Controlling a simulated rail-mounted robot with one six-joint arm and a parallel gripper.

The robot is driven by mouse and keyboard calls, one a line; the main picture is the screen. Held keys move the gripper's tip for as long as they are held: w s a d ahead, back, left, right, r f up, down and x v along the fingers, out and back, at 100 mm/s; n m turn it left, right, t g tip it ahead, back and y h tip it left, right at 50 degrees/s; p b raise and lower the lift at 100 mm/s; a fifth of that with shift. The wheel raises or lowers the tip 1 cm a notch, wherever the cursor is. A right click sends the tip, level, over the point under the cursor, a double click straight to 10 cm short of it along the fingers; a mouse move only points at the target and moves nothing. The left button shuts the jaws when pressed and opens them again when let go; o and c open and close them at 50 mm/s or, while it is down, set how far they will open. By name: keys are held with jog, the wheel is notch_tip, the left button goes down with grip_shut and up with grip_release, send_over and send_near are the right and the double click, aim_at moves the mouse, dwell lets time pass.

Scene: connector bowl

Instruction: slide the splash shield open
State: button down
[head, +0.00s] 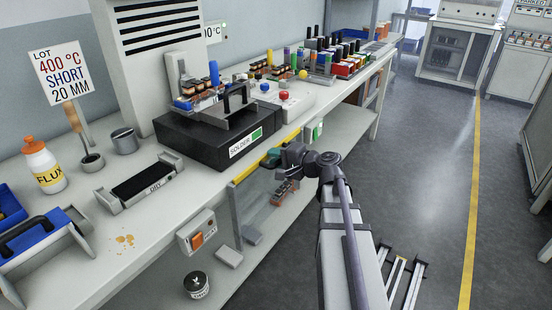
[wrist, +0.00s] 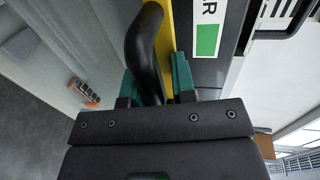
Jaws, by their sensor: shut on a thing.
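The splash shield (head: 248,172) is a clear panel with a yellow top edge, standing along the bench's front in front of the black solder unit (head: 200,133). In the wrist view its yellow edge (wrist: 173,30) runs beside a curved black handle (wrist: 145,40). My gripper (head: 272,158) is at the shield's top edge. In the wrist view my gripper (wrist: 156,78) has its teal fingers either side of the handle's lower end and is shut on it. The fingers hide part of the handle. In the head view the handle is too small to make out.
A switch box with an orange button (head: 197,236) is on the bench front, left of the shield. A flux bottle (head: 42,165) and grey tray (head: 140,182) stand on the bench. Connectors (head: 284,192) show low behind the clear panel. The floor (head: 425,170) to the right is open.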

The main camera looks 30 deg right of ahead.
jog(key=c, duration=1.1)
grip_release()
jog(key=p+v, duration=0.2)
jog(key=v, duration=0.9)
